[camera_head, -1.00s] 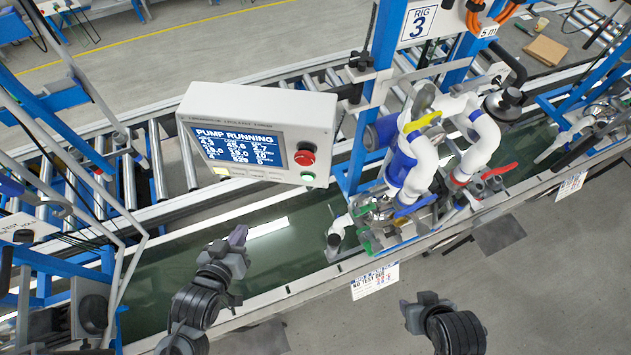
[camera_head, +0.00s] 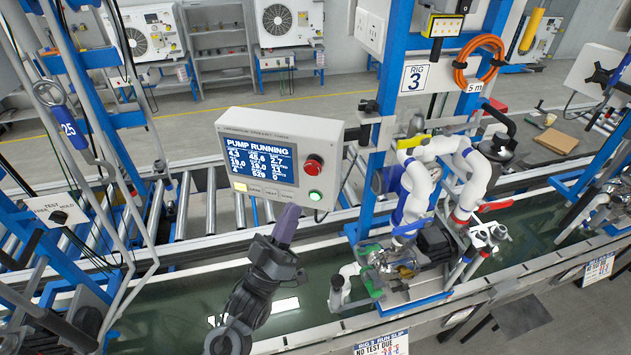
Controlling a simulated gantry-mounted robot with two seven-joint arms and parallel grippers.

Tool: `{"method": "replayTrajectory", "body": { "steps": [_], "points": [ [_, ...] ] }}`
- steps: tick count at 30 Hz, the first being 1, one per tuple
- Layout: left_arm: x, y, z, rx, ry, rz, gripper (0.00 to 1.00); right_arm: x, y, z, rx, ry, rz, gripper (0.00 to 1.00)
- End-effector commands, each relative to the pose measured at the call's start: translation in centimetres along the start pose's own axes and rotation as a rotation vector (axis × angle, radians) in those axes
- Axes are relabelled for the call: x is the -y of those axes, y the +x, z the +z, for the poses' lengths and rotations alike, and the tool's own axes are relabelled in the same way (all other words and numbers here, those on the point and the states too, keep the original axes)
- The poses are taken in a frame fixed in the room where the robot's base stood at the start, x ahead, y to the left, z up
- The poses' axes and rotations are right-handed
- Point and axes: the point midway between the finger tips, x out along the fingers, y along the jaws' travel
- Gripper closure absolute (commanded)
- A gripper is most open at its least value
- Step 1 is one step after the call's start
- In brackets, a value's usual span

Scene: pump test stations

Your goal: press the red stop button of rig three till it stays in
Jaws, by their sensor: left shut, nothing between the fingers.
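The red stop button (camera_head: 314,164) is on the right side of the white control box (camera_head: 333,155) of rig three, above a lit green button (camera_head: 315,195). The box's screen (camera_head: 257,160) reads "PUMP RUNNING". The sign "RIG 3" (camera_head: 414,78) hangs on the blue post to the right. My left gripper (camera_head: 288,222) is shut and empty. Its fingers point up, just below the box's lower edge in the picture, under and left of the green button. Whether it touches the box I cannot tell. My right gripper is out of view.
The pump with white and blue pipes (camera_head: 415,195) and red-handled valve (camera_head: 494,206) stands right of the box. A blue post (camera_head: 384,130) rises beside the box. A green trough (camera_head: 185,290) and roller conveyor (camera_head: 185,205) run below and behind.

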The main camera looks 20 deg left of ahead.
Motion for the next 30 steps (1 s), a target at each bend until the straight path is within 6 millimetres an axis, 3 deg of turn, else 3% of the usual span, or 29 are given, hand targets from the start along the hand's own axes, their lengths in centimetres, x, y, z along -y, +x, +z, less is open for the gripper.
{"method": "replayTrajectory", "body": {
  "steps": [17,30],
  "points": [
    [0.2,0.6,0.1,-0.007,0.002,0.004,1.00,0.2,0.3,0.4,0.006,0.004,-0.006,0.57],
    [2.5,3.7,2.5,-0.008,0.003,0.004,1.00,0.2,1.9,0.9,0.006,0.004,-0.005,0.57]
  ]
}}
